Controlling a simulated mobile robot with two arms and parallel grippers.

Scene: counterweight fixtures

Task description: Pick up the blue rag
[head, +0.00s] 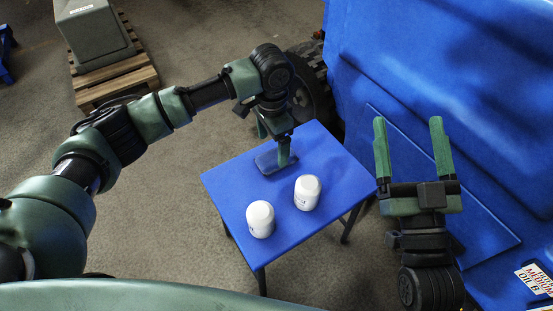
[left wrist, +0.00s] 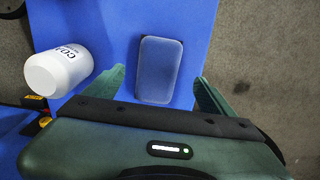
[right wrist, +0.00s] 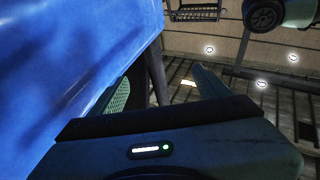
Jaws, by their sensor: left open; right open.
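The blue rag (head: 268,162) is a flat, folded, dull blue piece lying on the brighter blue table (head: 225,187), near its back edge. In the left wrist view the rag (left wrist: 160,70) is a rounded rectangle, in line with the gap between the fingers. My left gripper (head: 274,150) is over the rag in the head view, and a finger hides part of it. In the left wrist view my left gripper (left wrist: 158,85) is open and empty, a finger on each side of the rag. My right gripper (head: 410,135) is open and empty, right of the table.
Two white canisters, one on the left (head: 260,219) and one on the right (head: 307,192), stand on the table in front of the rag. A large blue machine body (head: 450,80) rises at the right. A grey block on a wooden pallet (head: 115,80) stands at the back left.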

